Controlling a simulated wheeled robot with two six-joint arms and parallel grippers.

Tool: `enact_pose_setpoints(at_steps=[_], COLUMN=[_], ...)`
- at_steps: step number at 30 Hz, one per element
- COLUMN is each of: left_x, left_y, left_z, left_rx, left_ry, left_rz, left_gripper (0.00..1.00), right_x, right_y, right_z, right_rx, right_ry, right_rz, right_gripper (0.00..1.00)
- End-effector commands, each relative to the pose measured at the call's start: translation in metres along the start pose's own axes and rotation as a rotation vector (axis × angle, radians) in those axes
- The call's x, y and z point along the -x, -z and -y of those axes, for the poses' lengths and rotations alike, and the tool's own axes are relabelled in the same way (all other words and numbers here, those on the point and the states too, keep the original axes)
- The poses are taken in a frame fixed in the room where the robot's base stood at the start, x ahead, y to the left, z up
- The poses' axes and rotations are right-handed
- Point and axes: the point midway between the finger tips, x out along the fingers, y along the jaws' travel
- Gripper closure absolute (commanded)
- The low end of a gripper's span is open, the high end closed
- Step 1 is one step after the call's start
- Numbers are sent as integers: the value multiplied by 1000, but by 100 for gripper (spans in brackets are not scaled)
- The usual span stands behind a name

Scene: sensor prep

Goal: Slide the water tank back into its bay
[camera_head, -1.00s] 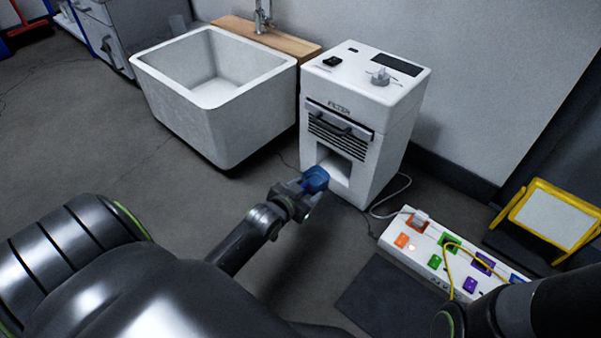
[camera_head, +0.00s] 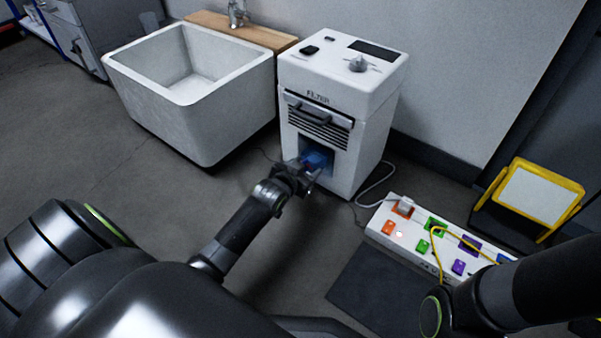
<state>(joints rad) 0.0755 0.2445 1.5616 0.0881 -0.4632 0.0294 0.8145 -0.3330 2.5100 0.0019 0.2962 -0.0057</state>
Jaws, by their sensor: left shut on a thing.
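The blue water tank (camera_head: 318,159) is at the mouth of the dark bay (camera_head: 327,150) low in the front of the white filter machine (camera_head: 340,75). My left gripper (camera_head: 304,171) is shut on the tank from the front left. The tank's far end lies within the opening; how deep it sits is hard to tell, as the gripper hides part of it. My right arm comes in at the lower right; its gripper is out of view.
A white sink (camera_head: 200,110) stands left of the machine. A large power strip (camera_head: 410,245) with coloured switches and a yellow cable lies to the right, near a yellow-framed panel (camera_head: 540,195). A white cord (camera_head: 375,185) runs on the floor beside the machine.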

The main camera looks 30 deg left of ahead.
Motion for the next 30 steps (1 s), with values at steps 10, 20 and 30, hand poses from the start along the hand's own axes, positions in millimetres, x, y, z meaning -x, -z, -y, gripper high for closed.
enact_pose_setpoints(at_steps=[10,20,30], left_x=[-24,-43,-50], left_y=[10,17,20], left_z=[-2,-4,-5], left_rx=[0,0,-1], left_ry=[-1,-1,-1], left_rz=[-2,-2,-1], left_gripper=[72,72,72], right_x=[6,11,9], right_y=[1,4,6], right_z=[-2,-3,-1], right_rx=[5,2,-4], right_ry=[-1,-1,1], right_rz=[7,4,-7], right_gripper=[39,39,39])
